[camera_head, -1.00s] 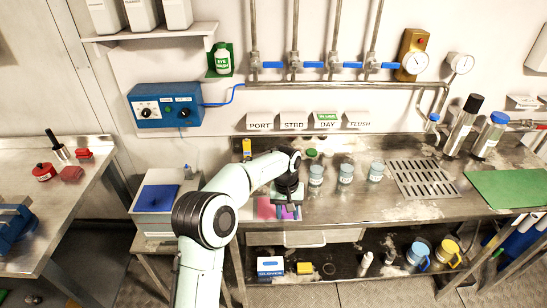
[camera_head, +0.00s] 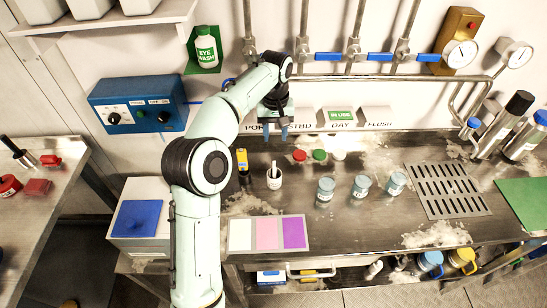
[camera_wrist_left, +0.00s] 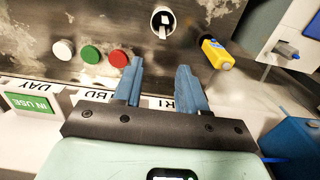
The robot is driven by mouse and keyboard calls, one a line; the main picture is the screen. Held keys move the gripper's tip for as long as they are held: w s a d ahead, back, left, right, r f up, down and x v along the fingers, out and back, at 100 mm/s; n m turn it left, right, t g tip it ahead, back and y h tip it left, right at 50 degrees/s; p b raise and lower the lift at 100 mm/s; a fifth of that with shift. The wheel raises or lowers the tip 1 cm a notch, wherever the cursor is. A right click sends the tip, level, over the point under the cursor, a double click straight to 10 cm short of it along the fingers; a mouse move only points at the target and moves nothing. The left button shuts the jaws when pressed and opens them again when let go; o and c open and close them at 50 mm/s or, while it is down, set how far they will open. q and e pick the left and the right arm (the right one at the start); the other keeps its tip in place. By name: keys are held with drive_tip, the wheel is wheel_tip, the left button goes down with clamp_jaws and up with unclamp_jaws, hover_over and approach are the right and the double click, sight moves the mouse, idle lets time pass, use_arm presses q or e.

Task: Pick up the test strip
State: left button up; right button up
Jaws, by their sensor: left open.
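A small white cup (camera_head: 274,179) stands on the steel bench with a thin white strip (camera_head: 274,166) sticking up out of it, which looks like the test strip. In the left wrist view the cup (camera_wrist_left: 155,24) and the pale strip (camera_wrist_left: 164,20) show at the top, beyond the fingertips. My left gripper (camera_head: 277,136) is open and empty, with blue fingers, near the back wall behind the cup. In the left wrist view its fingers (camera_wrist_left: 160,68) are apart, with nothing between them. My right gripper is not in view.
A yellow device (camera_head: 242,161) stands left of the cup. Red (camera_head: 299,156), green (camera_head: 320,155) and white caps lie right of it. Blue-lidded jars (camera_head: 361,187) stand further right. A colour card (camera_head: 267,234) lies in front. Pipes and valves (camera_head: 352,56) line the wall.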

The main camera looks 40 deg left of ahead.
sight(274, 163)
use_arm(q)
drive_tip(key=f+b, duration=0.1)
drive_tip(key=f, duration=0.3)
drive_tip(key=f+b, duration=0.1)
drive_tip(key=f, duration=0.3)
drive_tip(key=s+f, duration=0.1)
drive_tip(key=f, duration=0.4)
drive_tip(key=shift+d+b, duration=0.15)
drive_tip(key=shift+b, duration=0.25)
drive_tip(key=shift+w, duration=0.1)
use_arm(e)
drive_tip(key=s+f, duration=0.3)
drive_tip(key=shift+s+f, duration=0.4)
use_arm(q)
drive_tip(key=shift+c, duration=0.3)
clamp_jaws()
